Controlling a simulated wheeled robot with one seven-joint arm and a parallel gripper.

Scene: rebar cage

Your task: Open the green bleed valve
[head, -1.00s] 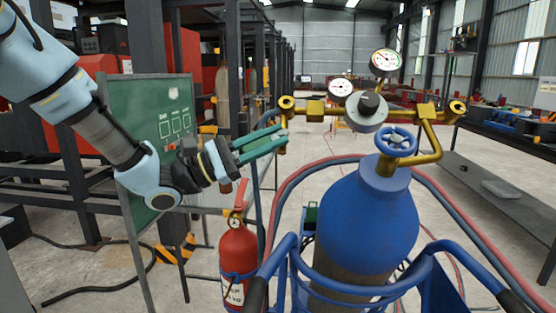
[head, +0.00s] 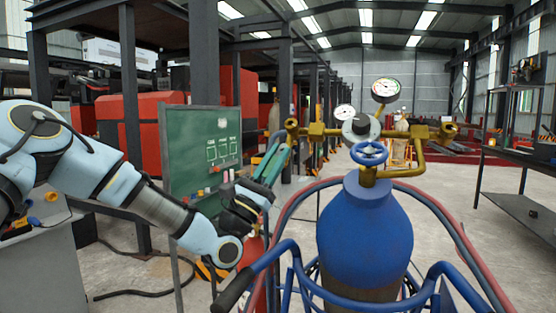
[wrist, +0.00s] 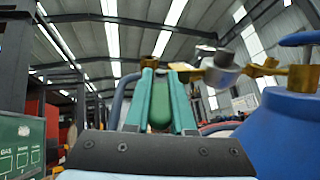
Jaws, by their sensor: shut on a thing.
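My gripper (head: 277,160) has two teal fingers pointing up and to the right, at the left end of the brass manifold (head: 317,130). In the wrist view the fingers (wrist: 160,85) are shut on a rounded green piece, the green bleed valve's handle (wrist: 159,115), which sits between them. Brass fittings (wrist: 184,68) show just beyond the fingertips. In the head view the fingers hide the green handle, and I cannot tell how far it is turned.
A blue cylinder (head: 365,235) with a blue handwheel (head: 369,153) stands right of my gripper in a blue tube frame. Gauges (head: 385,90) rise above the manifold. A green board (head: 205,155) stands behind my arm. Red and dark hoses loop around the cylinder.

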